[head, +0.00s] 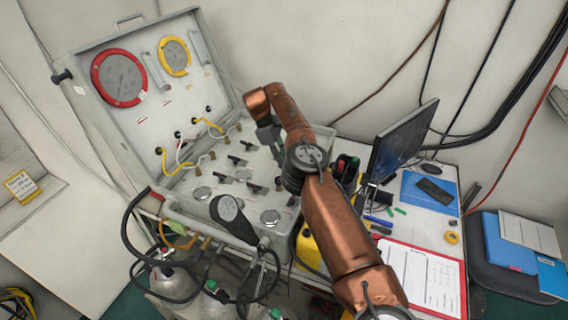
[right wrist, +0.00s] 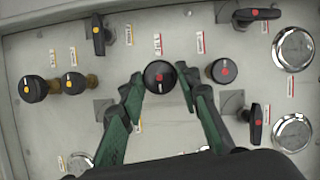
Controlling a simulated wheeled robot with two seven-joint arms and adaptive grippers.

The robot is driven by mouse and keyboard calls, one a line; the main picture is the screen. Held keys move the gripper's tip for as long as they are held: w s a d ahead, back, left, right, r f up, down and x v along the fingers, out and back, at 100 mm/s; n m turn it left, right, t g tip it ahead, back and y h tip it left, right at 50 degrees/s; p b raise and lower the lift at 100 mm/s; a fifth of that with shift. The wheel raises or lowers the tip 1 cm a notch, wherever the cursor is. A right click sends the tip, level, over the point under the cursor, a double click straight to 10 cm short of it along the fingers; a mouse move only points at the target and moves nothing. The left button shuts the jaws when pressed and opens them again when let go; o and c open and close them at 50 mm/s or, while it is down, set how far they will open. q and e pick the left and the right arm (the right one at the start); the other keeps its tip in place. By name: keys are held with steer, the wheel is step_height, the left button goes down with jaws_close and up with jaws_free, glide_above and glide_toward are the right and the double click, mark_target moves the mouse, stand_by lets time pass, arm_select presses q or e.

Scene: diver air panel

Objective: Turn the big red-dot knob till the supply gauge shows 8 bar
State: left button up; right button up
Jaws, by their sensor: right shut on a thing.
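A round black knob with a red dot (right wrist: 159,76) stands on the grey panel in the right wrist view. My right gripper (right wrist: 160,84) has its green fingers on both sides of this knob and is shut on it. A smaller red-dot knob (right wrist: 223,70) sits just right of it, free of the fingers. In the head view my right gripper (head: 268,135) reaches down to the panel, and my arm hides part of it. A large red-rimmed gauge (head: 120,78) and a smaller yellow-rimmed gauge (head: 174,56) are in the lid; their readings are too small to tell. My left gripper is not in view.
Yellow and white hoses (head: 168,160) run along the panel's left. A monitor (head: 402,140) and clipboard (head: 425,278) are on the desk to the right.

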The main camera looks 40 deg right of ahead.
steer(key=shift+s+f, duration=0.1)
stand_by(0.3)
steer(key=o, duration=1.2)
steer(key=shift+c, duration=0.2)
